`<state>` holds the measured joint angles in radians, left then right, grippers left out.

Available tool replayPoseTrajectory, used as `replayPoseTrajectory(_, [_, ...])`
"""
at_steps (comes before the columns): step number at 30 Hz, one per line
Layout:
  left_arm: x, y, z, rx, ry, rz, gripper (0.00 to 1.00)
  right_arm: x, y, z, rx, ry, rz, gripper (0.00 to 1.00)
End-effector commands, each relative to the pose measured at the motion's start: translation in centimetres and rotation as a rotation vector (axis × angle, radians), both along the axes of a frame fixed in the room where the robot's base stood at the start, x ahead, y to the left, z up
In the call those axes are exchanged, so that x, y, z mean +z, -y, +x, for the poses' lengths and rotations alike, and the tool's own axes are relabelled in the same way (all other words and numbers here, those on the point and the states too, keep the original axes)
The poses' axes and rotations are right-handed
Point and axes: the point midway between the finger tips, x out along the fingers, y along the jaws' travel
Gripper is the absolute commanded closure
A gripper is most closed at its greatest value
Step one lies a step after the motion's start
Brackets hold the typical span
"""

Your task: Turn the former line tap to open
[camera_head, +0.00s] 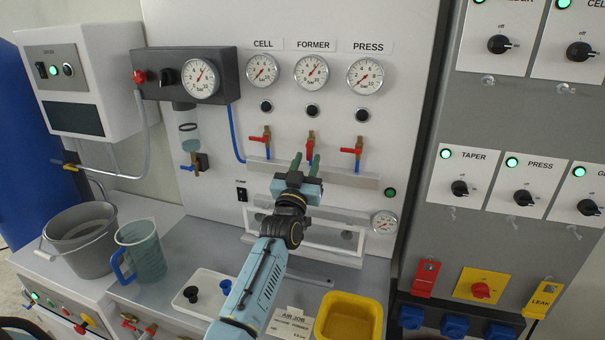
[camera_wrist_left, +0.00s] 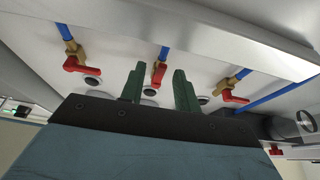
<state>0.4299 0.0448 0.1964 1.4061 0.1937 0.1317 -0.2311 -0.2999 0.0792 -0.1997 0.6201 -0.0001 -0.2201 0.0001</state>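The former line tap (camera_head: 310,147) is the middle of three red-handled taps, below the FORMER gauge (camera_head: 312,72). Its red handle appears roughly in line with the pipe, while its neighbours' handles stick out sideways. My left gripper (camera_head: 306,160) is just below and in front of it, with green fingers apart and nothing held. In the left wrist view the open left gripper (camera_wrist_left: 159,88) has the former tap's red handle (camera_wrist_left: 158,73) in the gap between its fingertips as seen from there. I cannot tell whether a finger touches it. My right gripper is not in view.
The cell tap (camera_head: 260,138) and press tap (camera_head: 353,150) flank the former tap closely. A grey ledge (camera_head: 345,175) runs below the taps. On the bench are a grey bucket (camera_head: 80,238), a blue-handled jug (camera_head: 142,255), a white tray (camera_head: 187,300) and a yellow bin (camera_head: 372,301).

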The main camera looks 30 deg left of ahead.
Motion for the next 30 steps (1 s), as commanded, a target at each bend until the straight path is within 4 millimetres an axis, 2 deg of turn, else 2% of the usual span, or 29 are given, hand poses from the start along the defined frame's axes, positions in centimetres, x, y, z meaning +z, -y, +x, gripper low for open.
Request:
replayPoseTrajectory(5, [-1.0,0.5,-1.9,0.000,-0.003,-0.001,0.68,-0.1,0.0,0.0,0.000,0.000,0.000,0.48])
replayPoseTrajectory(12, [-3.1,1.7,-6.7,-0.001,-0.003,-0.003,0.68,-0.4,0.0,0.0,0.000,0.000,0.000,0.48])
replayPoseTrajectory(18, [-4.5,2.5,-10.0,0.000,-0.004,-0.002,0.68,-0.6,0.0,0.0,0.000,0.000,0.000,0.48])
replayPoseTrajectory(24, [-5.0,2.9,-11.6,0.000,-0.002,-0.001,0.68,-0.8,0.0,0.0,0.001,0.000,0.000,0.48])
replayPoseTrajectory(30, [-5.1,3.0,-11.8,-0.001,-0.001,-0.002,0.68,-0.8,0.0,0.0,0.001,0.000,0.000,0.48])
